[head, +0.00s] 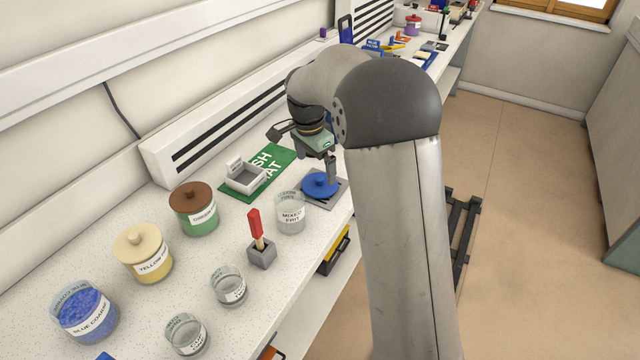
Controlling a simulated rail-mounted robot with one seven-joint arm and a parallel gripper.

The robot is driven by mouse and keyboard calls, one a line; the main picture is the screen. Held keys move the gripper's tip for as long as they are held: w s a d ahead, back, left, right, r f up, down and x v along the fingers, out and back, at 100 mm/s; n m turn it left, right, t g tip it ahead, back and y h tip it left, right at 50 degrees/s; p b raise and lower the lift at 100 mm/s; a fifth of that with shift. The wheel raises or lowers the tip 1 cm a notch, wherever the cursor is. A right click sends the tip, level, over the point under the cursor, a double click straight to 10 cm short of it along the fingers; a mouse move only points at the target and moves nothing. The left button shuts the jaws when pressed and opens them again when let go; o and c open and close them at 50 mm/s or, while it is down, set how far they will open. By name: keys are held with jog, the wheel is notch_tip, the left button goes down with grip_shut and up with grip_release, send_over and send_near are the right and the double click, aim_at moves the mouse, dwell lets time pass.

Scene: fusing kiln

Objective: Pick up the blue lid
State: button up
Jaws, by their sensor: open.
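The blue lid (318,187) is a round disc with a knob on top. It lies on a grey square pad (337,198) near the front edge of the bench, just behind the "mixed frit" jar. My gripper (331,182) points down at the lid, with its fingers at or just above the knob on the right side. The jaws are open; whether they touch the knob cannot be told from this view. My arm hides part of the bench to the right of the lid.
A clear "mixed frit" jar (291,214) stands close in front of the lid. A red-handled tool in a grey block (262,254) and several jars stand nearer. The bench between them is clear.

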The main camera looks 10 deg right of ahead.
aim_at(319, 178)
jog(key=shift+d+f+p, duration=0.15)
jog(key=shift+f+p, duration=0.05)
jog(key=shift+f, duration=0.7)
jog(key=shift+d+f+p, duration=0.15)
jog(key=shift+d+f, duration=0.05)
jog(key=shift+f, duration=0.7)
jog(key=shift+d+f+p, duration=0.15)
jog(key=shift+f+p, duration=0.05)
jog(key=shift+f, duration=0.7)
jog(key=c, duration=0.8)
